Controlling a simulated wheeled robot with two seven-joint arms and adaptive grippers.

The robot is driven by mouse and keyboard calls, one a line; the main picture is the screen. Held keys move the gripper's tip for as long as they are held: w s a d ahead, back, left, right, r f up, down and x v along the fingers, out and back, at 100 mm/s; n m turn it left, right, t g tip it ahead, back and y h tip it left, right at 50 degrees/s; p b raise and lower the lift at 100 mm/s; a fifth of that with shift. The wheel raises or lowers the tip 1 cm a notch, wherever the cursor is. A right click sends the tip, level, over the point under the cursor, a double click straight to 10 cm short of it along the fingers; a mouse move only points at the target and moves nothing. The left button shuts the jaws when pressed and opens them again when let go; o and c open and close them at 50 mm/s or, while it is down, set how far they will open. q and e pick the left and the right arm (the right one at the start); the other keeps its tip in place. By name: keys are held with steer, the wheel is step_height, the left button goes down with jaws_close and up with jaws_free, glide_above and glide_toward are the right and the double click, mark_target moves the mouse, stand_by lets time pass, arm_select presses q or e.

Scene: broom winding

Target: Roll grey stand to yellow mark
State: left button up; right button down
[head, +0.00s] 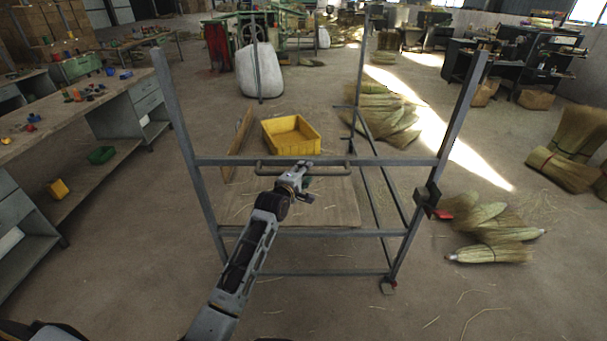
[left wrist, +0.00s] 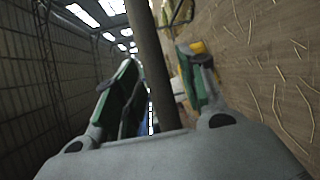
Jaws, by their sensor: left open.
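The grey stand (head: 435,170) is an upright metal frame on the concrete floor, with a low board inside it. A dull green bar handle (head: 268,174) runs across its near side, just below the upper grey crossbar. My left gripper (head: 304,182) is at the middle of this handle and is open. In the left wrist view a dark bar (left wrist: 152,65) passes between the two green-padded fingers (left wrist: 160,85); whether they touch it is unclear. No yellow mark shows on the floor. My right gripper is not in view.
A yellow crate (head: 300,145) is within the frame's outline. Straw bundles (head: 490,228) lie close to the stand's right side, and more (head: 395,118) lie behind it. A workbench (head: 70,115) stands at left. Open floor lies between bench and stand.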

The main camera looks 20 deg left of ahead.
arm_select(q)
steer(key=shift+c, duration=0.5)
jaws_close()
steer(key=shift+w+r, duration=0.1)
